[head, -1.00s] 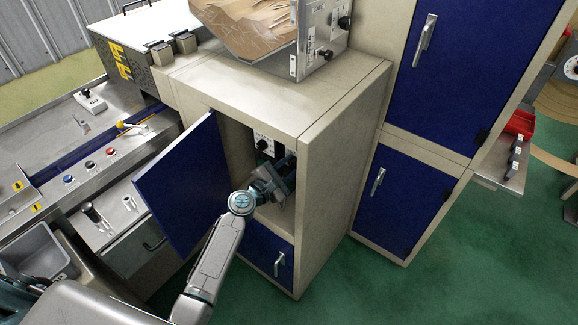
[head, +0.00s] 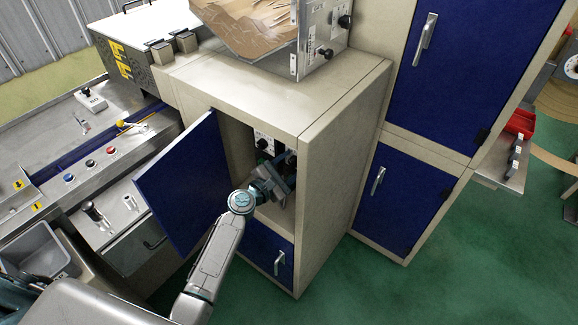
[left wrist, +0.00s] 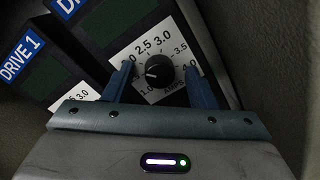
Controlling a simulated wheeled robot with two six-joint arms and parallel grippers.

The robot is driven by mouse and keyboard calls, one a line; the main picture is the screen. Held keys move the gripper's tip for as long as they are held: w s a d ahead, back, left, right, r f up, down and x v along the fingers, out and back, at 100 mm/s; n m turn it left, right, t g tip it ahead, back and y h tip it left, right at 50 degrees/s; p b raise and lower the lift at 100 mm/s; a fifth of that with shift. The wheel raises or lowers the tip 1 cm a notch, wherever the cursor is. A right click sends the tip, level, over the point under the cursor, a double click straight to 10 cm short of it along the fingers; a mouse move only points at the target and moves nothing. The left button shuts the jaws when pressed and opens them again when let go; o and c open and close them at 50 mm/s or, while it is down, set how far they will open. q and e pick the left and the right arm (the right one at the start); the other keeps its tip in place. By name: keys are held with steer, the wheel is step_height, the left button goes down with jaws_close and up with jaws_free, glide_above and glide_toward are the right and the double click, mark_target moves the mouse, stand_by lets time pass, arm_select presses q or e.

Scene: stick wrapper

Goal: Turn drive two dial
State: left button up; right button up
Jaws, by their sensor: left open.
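The drive two dial (left wrist: 159,72) is a round black knob on a white scale plate marked in amps, seen in the left wrist view. My left gripper (left wrist: 161,86) is open, with one blue finger on each side of the knob. I cannot tell whether the fingers touch it. In the head view the left gripper (head: 285,170) reaches inside the open cabinet (head: 325,185) and hides this dial. Another black dial (head: 264,144) on a white plate shows to its left. My right gripper is not in view.
The blue cabinet door (head: 185,185) stands open to the left of my arm. The cabinet side walls leave little room around the gripper. The "DRIVE 1" panel (left wrist: 22,58) is at the left in the left wrist view. A lower blue door (head: 265,255) is shut.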

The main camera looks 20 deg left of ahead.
arm_select(q)
steer(key=shift+s+a+f, duration=0.1)
steer(key=shift+s+a, duration=0.1)
steer(key=shift+s, duration=0.15)
steer(key=b+v, duration=0.2)
steer(key=v, duration=0.8)
